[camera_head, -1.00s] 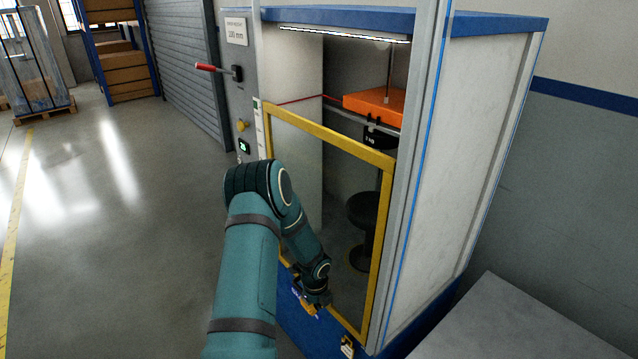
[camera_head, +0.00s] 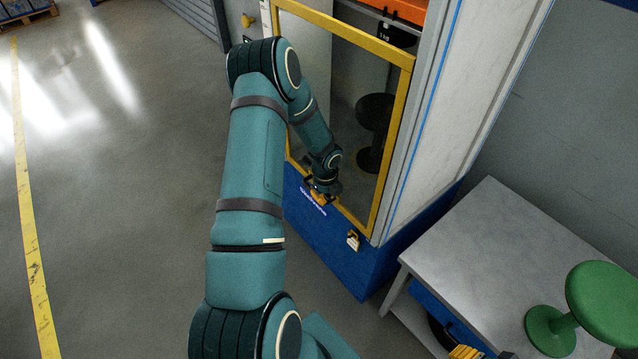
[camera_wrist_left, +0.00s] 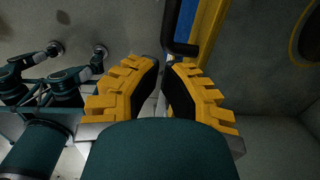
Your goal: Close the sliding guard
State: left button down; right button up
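The sliding guard (camera_head: 398,100) is a clear panel in a yellow frame on the front of the blue and grey test cabinet. It covers the lower opening, and its lower edge is near the blue base. My left gripper (camera_head: 321,197) is at the guard's lower edge, left of its lower right corner. In the left wrist view its yellow fingers (camera_wrist_left: 161,70) show a narrow gap between the pads. A black handle (camera_wrist_left: 182,48) lies just beyond the fingertips, not visibly between them. Yellow serrated fingers, apparently my right gripper (camera_head: 466,352), are cut off at the bottom edge.
A grey table (camera_head: 490,240) stands right of the cabinet with a green stool-like piece (camera_head: 600,300) on it. A black stool-like piece (camera_head: 374,112) shows behind the guard. A padlock-like tag (camera_head: 353,240) hangs on the blue base. The floor to the left is clear.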

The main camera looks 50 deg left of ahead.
pick_arm(q)
notch_tip(320, 180, up, 10)
jog(key=p, duration=0.2)
jog(key=shift+s+d, duration=0.2)
jog(key=s+d+f+n+h, duration=0.1)
jog(key=s+d+f+n, duration=0.2)
jog(key=d, duration=0.4)
jog(key=s+d+f+n+h, duration=0.15)
jog(key=d+n, duration=0.25)
jog(key=d, duration=0.4)
jog(key=s+d+f+n+h, duration=0.1)
jog(key=d+f+n+h, duration=0.1)
jog(key=d+f+n, duration=0.35)
jog(key=s+d+n, duration=1)
jog(key=s+d, duration=0.1)
jog(key=s, duration=0.1)
jog(key=w+d+r+m+t, duration=0.1)
jog(key=w+d+r+m, duration=0.1)
jog(key=w+r, duration=0.3)
jog(key=shift+w+d, duration=0.45)
